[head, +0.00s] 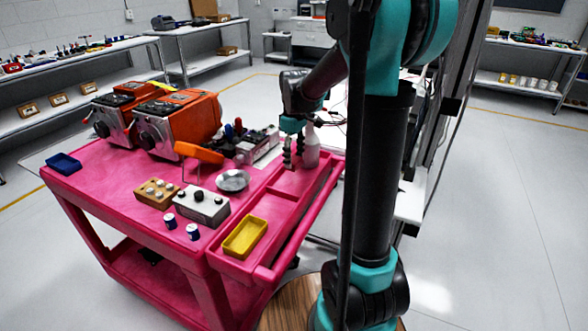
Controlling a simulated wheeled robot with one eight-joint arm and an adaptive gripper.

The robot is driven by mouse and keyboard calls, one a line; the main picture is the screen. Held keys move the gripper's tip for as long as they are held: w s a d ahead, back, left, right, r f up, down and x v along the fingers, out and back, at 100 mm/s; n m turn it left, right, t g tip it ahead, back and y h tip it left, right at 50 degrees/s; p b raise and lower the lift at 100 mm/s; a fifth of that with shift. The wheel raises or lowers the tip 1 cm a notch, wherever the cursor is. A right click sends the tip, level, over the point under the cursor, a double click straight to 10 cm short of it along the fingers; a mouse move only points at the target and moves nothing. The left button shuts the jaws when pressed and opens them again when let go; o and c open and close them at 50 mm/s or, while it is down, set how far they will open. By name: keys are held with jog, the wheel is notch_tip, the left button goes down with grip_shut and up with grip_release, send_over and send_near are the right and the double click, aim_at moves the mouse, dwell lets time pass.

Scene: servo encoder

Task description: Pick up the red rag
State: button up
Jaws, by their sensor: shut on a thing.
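My gripper (294,157) points down over the far right part of the pink cart (110,172), at the long recessed tray along its right side. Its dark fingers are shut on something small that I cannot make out. I cannot pick out the red rag against the pink-red cart surface. A pale bottle (312,152) stands just right of the fingers; I cannot tell whether they touch it.
Orange machines (178,118) stand at the cart's back left. A metal dish (233,180), a grey box with knobs (202,205), a yellow tray (245,237) and a blue tray (63,164) are on the cart. Floor at right is clear.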

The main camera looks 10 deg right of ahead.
aim_at(294, 159)
notch_tip(294, 159, up, 13)
jog(key=shift+r, duration=0.2)
jog(key=shift+o, duration=1)
jog(key=c, duration=0.3)
jog(key=shift+s, duration=0.1)
